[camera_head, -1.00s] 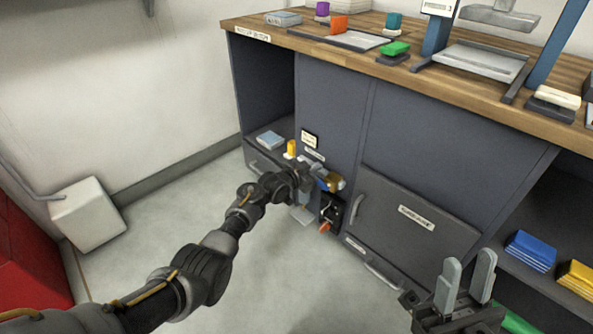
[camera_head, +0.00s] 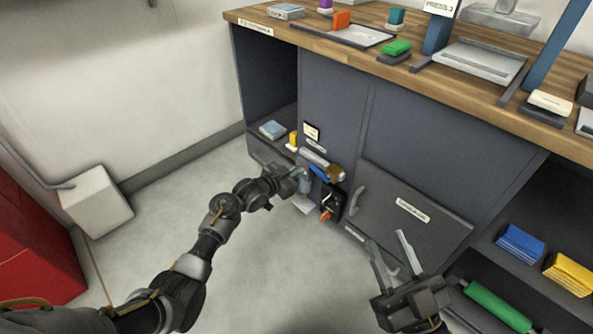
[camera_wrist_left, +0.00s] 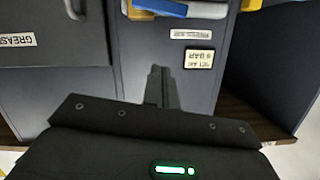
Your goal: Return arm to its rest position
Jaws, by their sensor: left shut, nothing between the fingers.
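My left gripper (camera_head: 304,182) is at the cabinet front, just left of a pipe fitting with a blue lever. In the left wrist view, its fingers (camera_wrist_left: 160,84) are closed together with nothing between them, in front of the grey cabinet panel. The blue lever (camera_wrist_left: 160,7) and silver pipe (camera_wrist_left: 208,10) show beyond the fingertips, apart from them in that picture. My left arm reaches in from the lower left. My right gripper (camera_head: 392,250) has its two fingers spread and empty, in front of the lower grey door.
The wooden bench top (camera_head: 300,33) carries trays, pads and presses. A black box with an orange-red part (camera_head: 327,202) sits on the cabinet front. A green roller (camera_head: 497,306) and blue (camera_head: 521,244) and yellow blocks stand on right shelves.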

